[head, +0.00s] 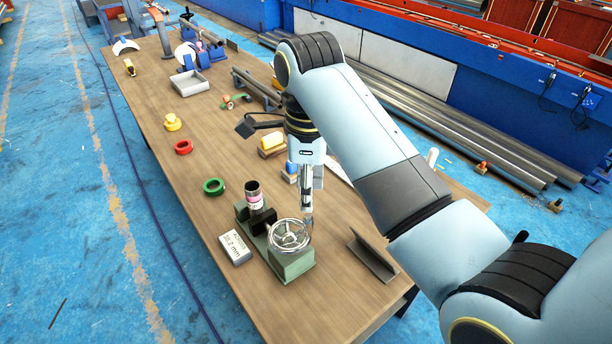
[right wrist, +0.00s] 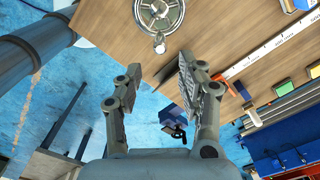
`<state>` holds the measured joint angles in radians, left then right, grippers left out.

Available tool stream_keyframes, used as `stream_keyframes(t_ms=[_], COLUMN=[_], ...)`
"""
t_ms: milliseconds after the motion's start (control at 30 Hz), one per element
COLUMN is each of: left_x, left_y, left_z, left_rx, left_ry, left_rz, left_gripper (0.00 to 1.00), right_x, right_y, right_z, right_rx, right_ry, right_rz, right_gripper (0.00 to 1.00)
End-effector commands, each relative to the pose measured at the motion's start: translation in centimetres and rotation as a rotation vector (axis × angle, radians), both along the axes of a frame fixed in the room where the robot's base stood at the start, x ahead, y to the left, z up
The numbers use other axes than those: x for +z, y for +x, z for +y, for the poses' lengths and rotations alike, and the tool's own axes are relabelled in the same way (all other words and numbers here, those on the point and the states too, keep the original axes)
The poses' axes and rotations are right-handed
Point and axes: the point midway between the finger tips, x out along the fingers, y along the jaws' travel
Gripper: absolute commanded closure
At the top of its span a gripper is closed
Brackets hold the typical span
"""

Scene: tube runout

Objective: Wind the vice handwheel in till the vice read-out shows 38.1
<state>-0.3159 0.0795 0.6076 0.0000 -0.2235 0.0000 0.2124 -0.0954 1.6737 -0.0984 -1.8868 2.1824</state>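The green vice (head: 292,266) stands at the near end of the wooden bench, with a silver spoked handwheel (head: 288,235) on it. A dark upright tube with a pink and white label (head: 255,200) stands at its jaws. The grey read-out box (head: 236,248) lies beside the vice; its small, slanted figures look like 38.2 mm, but the digits are hard to read. My right gripper (head: 307,200) is just above the wheel's far right rim. In the right wrist view its fingers (right wrist: 160,68) are open and empty, with the handwheel (right wrist: 158,14) and its knob (right wrist: 159,45) just beyond the fingertips. My left gripper is out of view.
A grey angle bar (head: 372,255) lies right of the vice. Green (head: 214,186) and red (head: 183,147) rings and a yellow piece (head: 172,122) lie along the left side. A yellow-topped block (head: 272,142) stands behind my right gripper. The bench left of the read-out is clear.

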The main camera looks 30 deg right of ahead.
Motion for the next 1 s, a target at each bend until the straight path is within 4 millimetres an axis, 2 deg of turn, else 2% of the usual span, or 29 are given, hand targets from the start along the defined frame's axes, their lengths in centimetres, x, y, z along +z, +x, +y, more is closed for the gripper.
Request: stream_keyframes(t_ms=[167, 333, 433, 700, 1000], left_x=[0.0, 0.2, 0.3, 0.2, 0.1], left_y=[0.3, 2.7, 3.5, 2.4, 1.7], left_z=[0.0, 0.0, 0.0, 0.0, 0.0], left_rx=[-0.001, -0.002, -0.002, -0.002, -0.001], left_ry=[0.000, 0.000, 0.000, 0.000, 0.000], left_rz=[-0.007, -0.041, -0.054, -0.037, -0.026], left_gripper=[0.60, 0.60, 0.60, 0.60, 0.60], right_x=[-2.2, -4.2, -5.4, -7.8, -8.1], right_y=[-0.1, -0.1, -0.1, 0.0, 0.0], right_z=[0.0, 0.0, 0.0, 0.0, 0.0], right_rx=[0.000, 0.000, 0.000, 0.000, 0.000], right_ry=[0.000, 0.000, 0.000, 0.001, 0.000], right_rz=[0.003, 0.002, 0.002, 0.001, 0.000], right_gripper=[0.61, 0.61, 0.61, 0.61, 0.61])
